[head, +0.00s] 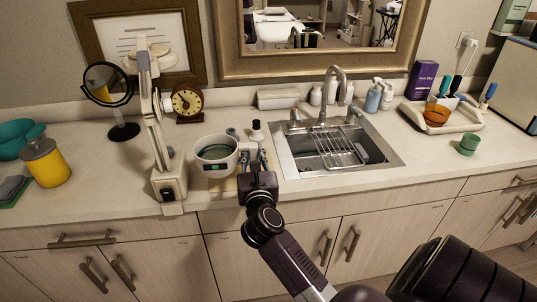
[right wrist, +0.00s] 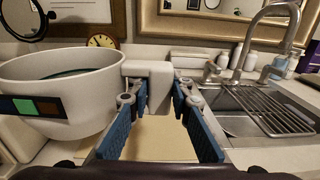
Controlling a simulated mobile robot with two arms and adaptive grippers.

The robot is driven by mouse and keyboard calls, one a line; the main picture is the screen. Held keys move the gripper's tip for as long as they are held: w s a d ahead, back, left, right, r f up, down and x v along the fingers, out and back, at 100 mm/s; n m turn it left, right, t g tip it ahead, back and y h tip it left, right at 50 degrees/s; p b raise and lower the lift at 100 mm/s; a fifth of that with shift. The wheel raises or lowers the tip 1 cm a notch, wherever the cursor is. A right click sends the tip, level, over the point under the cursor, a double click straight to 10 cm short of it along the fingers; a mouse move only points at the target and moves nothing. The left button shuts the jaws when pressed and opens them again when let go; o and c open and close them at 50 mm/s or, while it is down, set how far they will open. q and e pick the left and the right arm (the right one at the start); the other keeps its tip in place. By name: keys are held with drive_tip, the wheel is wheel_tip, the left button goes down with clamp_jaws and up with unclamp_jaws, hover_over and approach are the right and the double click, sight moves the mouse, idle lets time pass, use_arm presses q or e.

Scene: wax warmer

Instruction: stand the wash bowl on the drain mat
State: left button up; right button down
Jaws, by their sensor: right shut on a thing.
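A white pot with a dark green inside and a small display (head: 216,156) stands left of my right gripper (head: 254,162). In the right wrist view, my right gripper (right wrist: 157,95) has its blue fingers on either side of the pot's white side block (right wrist: 148,72) and is shut on it. Teal bowls (head: 14,138) sit at the far left, and an orange bowl (head: 436,115) sits in a white tray at the right. I cannot tell for sure which is the wash bowl. A green mat (head: 8,203) with a grey pad lies at the left edge. My left gripper is out of view.
A tan board (right wrist: 160,140) lies under the gripper. The sink (head: 296,160) with a wire rack (head: 340,148) and faucet (head: 334,88) is to the right. A white post (head: 152,120), round mirror (head: 107,86) and yellow jar (head: 46,163) stand left.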

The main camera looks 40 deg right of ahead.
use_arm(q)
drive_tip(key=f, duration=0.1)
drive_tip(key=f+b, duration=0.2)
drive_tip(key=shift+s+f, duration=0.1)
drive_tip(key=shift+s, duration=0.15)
use_arm(e)
drive_tip(key=w+d+f+m+g+h, duration=0.2)
drive_tip(key=d+m+g+h, duration=0.1)
drive_tip(key=d, duration=0.6)
drive_tip(key=shift+w+f+h, duration=0.4)
wheel_tip(320, 180, down, 5)
drive_tip(key=b, duration=0.4)
drive_tip(key=shift+f+b, duration=0.4)
drive_tip(key=shift+f, duration=0.05)
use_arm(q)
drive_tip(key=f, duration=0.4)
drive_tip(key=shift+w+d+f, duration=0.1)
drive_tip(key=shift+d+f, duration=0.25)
use_arm(e)
drive_tip(key=shift+r, duration=0.1)
